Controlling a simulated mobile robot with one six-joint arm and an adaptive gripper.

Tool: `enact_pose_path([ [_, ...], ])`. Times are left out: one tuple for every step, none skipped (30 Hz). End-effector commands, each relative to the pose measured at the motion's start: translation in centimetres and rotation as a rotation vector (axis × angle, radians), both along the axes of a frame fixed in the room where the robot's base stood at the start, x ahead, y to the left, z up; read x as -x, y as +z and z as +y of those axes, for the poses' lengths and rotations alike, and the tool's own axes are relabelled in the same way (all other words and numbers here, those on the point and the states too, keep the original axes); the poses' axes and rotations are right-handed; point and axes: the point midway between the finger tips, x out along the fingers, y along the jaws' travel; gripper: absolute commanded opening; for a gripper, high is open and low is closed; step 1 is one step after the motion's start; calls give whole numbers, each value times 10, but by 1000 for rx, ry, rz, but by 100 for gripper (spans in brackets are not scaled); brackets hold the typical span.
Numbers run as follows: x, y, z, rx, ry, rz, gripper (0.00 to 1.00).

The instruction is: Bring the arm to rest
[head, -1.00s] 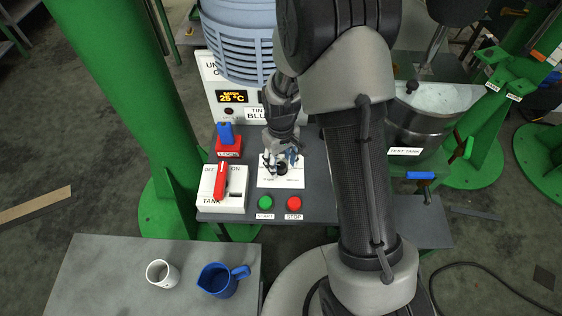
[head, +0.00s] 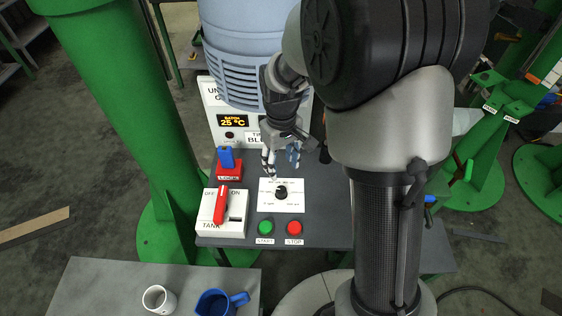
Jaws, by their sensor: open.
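My gripper (head: 281,160) is open and empty in the head view. It points down just above and behind the black dial knob (head: 281,192) on its white plate (head: 268,206). The knob shows clear of the fingers. My arm rises from the lower right and bends over the panel, and it hides the right part of the panel and most of the tank area behind it.
On the panel are a red tank switch (head: 220,205), a blue-handled red lock block (head: 229,166), a green START button (head: 265,227) and a red STOP button (head: 294,227). A white mug (head: 158,299) and a blue jug (head: 217,303) stand on the front table (head: 100,290). Green columns (head: 120,110) flank the panel.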

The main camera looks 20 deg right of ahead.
Motion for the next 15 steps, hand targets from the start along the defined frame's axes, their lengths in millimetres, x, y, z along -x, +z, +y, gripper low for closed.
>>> enact_pose_path([
  [0,0,0,0,0,0,47],
  [0,0,0,0,0,0,47],
  [0,0,0,0,0,0,47],
  [0,0,0,0,0,0,47],
  [0,0,0,0,0,0,47],
  [0,0,0,0,0,0,47],
  [0,0,0,0,0,0,47],
  [0,1,0,0,-1,-1,47],
  [1,3,0,0,-3,-5,47],
  [2,7,0,0,-5,-9,47],
  [4,12,0,0,-9,-16,47],
  [7,20,0,0,-16,-26,47],
  [10,28,0,0,-22,-36,47],
  [15,36,0,0,-30,-46,47],
  [21,50,0,-1,-43,-65,47],
])
